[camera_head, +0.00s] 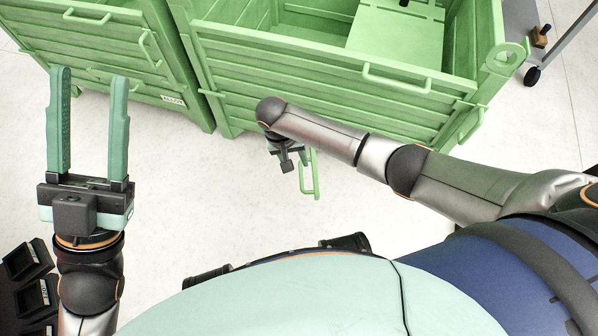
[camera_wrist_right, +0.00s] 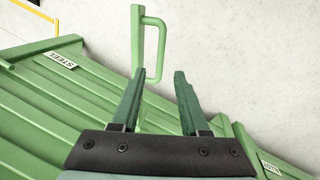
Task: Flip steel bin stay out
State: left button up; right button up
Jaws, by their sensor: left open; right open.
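The steel bin is the large green crate (camera_head: 320,80) at the top right of the head view. Its STEEL label (camera_wrist_right: 61,60) shows in the right wrist view. A green stay with a looped handle (camera_head: 310,175) sticks out over the floor below the bin. It also shows in the right wrist view (camera_wrist_right: 160,40), just beyond my fingertips. My right gripper (camera_wrist_right: 159,72) is open, its left fingertip close to the stay; I cannot tell if they touch. In the head view the right gripper (camera_head: 287,157) is partly hidden by its arm. My left gripper (camera_head: 90,75) is open and empty.
A second green bin (camera_head: 110,50) stands left of the steel bin, with a narrow gap between. Another label (camera_wrist_right: 275,168) shows at the lower right of the wrist view. Bare pale floor (camera_head: 200,190) lies in front. A wheeled stand (camera_head: 533,75) is at the top right.

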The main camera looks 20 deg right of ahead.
aim_at(300, 173)
pick_arm(q)
jog(key=f, duration=0.1)
jog(key=f+b, duration=0.2)
jog(key=shift+w+d+f, duration=0.1)
jog(key=shift+d+f, duration=0.15)
jog(key=shift+f, duration=0.15)
pick_arm(e)
jog(key=f, duration=0.2)
jog(key=d+f, duration=0.1)
jog(key=f, duration=0.2)
jog(key=shift+f, duration=0.1)
grip_shut()
jog(key=shift+s, duration=0.1)
dwell(0.5)
